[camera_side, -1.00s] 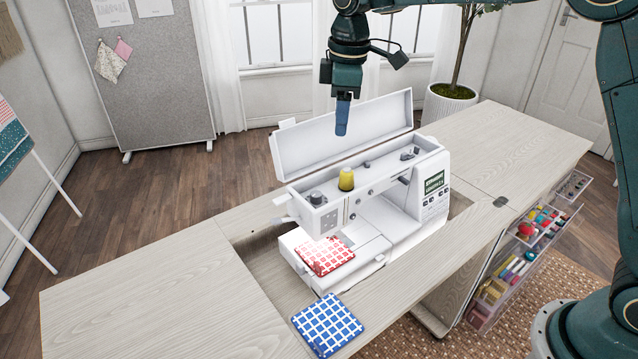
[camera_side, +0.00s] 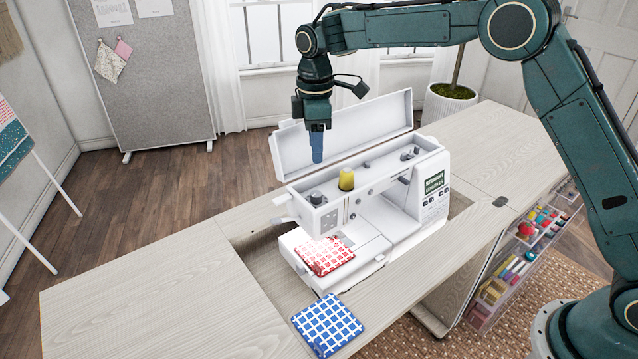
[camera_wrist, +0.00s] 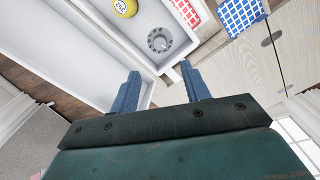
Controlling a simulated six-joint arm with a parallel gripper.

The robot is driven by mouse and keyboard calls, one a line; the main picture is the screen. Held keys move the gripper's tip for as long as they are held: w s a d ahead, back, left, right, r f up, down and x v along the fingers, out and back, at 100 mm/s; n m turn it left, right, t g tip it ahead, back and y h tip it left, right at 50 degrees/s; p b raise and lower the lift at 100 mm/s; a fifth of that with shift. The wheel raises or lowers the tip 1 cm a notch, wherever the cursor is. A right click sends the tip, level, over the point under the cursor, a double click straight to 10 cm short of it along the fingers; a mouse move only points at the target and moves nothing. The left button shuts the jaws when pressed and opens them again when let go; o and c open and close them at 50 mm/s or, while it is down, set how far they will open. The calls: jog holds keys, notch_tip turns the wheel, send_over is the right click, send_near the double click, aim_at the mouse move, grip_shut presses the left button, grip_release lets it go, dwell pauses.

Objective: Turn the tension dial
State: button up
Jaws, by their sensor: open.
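The white sewing machine (camera_side: 385,235) stands in the cabinet with its top lid (camera_side: 345,133) raised. A grey round dial (camera_side: 317,197), which looks like the tension dial, sits in the top recess at the left end. It also shows in the wrist view (camera_wrist: 159,41), beyond my fingertips. A yellow thread spool (camera_side: 346,179) stands to its right in the side view and shows in the wrist view (camera_wrist: 125,7). My gripper (camera_side: 317,158) points down above the dial, apart from it. In the wrist view its blue fingers (camera_wrist: 160,80) are spread and empty.
The raised lid rises close behind my gripper. Red checked fabric (camera_side: 326,255) lies on the machine bed, and a blue checked piece (camera_side: 327,324) on the cabinet top (camera_side: 150,290) in front. Open clear drawers (camera_side: 510,262) hold sewing supplies at the right.

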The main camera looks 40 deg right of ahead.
aim_at(316, 193)
notch_tip(316, 193, down, 12)
jog(key=shift+f, duration=0.1)
dwell(0.5)
jog(key=c, duration=1)
jog(key=shift+m, duration=0.4)
jog(key=m, duration=1.1)
